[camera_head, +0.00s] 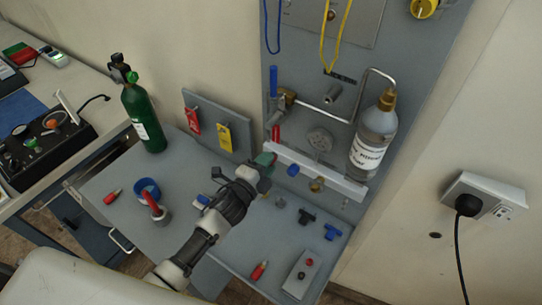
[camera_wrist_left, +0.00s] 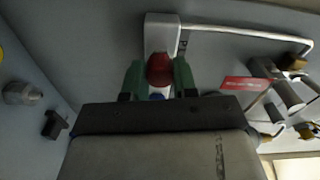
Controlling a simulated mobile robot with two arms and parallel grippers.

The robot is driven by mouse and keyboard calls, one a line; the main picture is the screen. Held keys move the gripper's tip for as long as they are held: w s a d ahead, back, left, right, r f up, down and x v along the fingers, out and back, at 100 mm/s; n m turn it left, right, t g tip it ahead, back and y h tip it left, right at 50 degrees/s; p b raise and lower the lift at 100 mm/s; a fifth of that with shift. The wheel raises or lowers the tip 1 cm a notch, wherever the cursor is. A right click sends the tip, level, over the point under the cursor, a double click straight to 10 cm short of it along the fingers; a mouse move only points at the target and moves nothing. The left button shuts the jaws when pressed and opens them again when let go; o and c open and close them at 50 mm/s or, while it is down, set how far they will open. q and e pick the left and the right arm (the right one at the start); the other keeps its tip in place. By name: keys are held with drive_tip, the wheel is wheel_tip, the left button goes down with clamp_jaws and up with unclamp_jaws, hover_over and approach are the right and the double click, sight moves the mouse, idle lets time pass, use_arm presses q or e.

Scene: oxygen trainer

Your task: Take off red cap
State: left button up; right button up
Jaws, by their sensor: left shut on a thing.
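The red cap (camera_wrist_left: 159,68) shows in the left wrist view between the two green fingers of my left gripper (camera_wrist_left: 159,78), at the end of a white rail (camera_wrist_left: 160,28). My left gripper is shut on it. In the head view my left gripper (camera_head: 267,160) is at the left end of the white rail (camera_head: 318,175) on the grey panel, and its fingers mostly hide the cap. I cannot tell whether the cap is still seated on its fitting. My right gripper is in neither view.
A green cylinder (camera_head: 143,118) stands on the grey table (camera_head: 185,165) at left. Small loose parts lie around my arm.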

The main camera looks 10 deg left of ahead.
use_arm(q)
drive_tip(key=n+p, duration=0.1)
drive_tip(key=n, duration=0.2)
drive_tip(key=shift+n, duration=0.4)
drive_tip(key=n+p, duration=0.1)
drive_tip(key=n, duration=0.2)
drive_tip(key=shift+n, duration=0.3)
